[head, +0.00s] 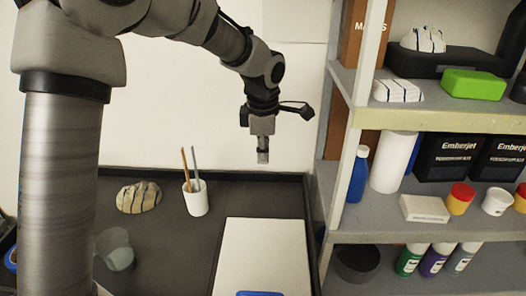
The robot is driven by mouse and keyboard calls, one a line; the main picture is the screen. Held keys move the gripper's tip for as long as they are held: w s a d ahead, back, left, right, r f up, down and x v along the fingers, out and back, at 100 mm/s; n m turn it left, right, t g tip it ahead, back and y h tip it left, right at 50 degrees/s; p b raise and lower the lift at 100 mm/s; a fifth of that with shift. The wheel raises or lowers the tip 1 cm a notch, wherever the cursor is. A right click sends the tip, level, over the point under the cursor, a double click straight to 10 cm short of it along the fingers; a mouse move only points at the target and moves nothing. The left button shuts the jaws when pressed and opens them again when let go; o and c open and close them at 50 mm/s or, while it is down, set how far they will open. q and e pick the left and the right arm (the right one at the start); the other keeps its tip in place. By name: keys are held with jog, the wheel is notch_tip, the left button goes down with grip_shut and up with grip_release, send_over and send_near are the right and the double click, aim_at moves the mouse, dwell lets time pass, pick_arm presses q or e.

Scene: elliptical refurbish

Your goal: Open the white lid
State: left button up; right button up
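The white lid (262,258) is a flat, pale rectangular panel at the bottom middle of the head view, lying on the dark worktop. It looks closed and flat, and its near end is cut off by the picture edge. A blue piece (258,293) shows at that near end, only partly in view. My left gripper (263,156) points down, above and beyond the far edge of the lid, apart from it. Its fingers show as one narrow piece, so I cannot tell whether they are open. I see nothing held. My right gripper is not in view.
On the worktop (160,215), left of the lid, stand a white cup (196,198) with two sticks, a striped rounded object (138,197) and a translucent cup (118,250). A grey shelf unit (345,180) with boxes and bottles stands close on the right.

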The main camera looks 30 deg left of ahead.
pick_arm(q)
jog(key=shift+o, duration=1.1)
jog(key=shift+w+f, duration=0.1)
jog(key=shift+w, duration=0.1)
notch_tip(320, 180, up, 12)
jog(key=s, duration=0.1)
jog(key=shift+s+d, duration=0.25)
jog(key=shift+d, duration=0.15)
jog(key=shift+w, duration=0.1)
jog(key=shift+c, duration=0.3)
